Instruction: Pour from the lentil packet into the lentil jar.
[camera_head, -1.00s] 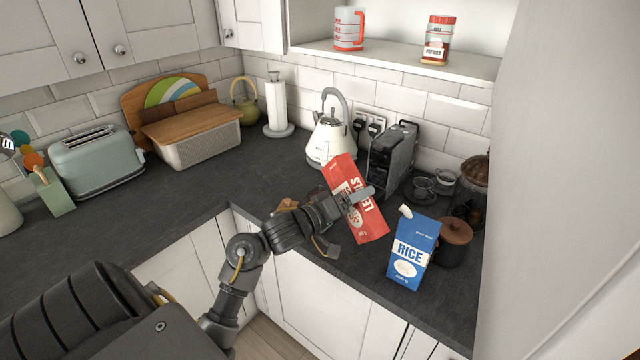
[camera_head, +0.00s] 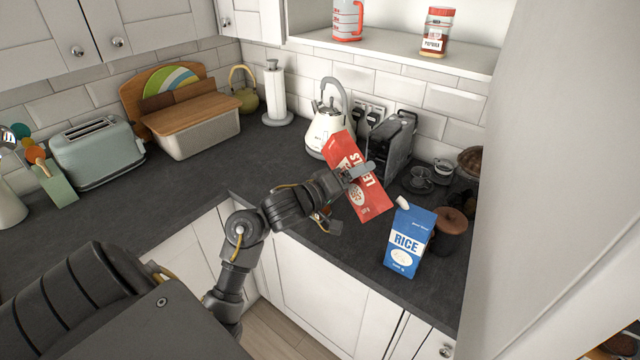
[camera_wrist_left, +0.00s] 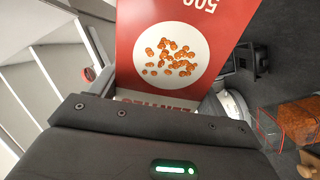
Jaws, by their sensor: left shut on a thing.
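The red lentil packet (camera_head: 371,199) is held above the worktop near the inner corner, its top leaning left in the head view. My left gripper (camera_head: 359,172) is shut on it across its middle. In the left wrist view the red packet (camera_wrist_left: 220,25) fills the upper middle, with its white circle of printed lentils. I cannot pick out the lentil jar for sure. A brown-orange thing (camera_wrist_left: 300,122) beside a clear red-edged shape shows at the right of the wrist view, but I cannot tell what it is. No pouring lentils show. My right gripper is out of view.
A blue rice packet (camera_head: 408,243) stands right of the lentil packet, by a dark jar with a brown lid (camera_head: 452,220). A white kettle (camera_head: 325,128) and dark coffee machine (camera_head: 393,150) stand behind.

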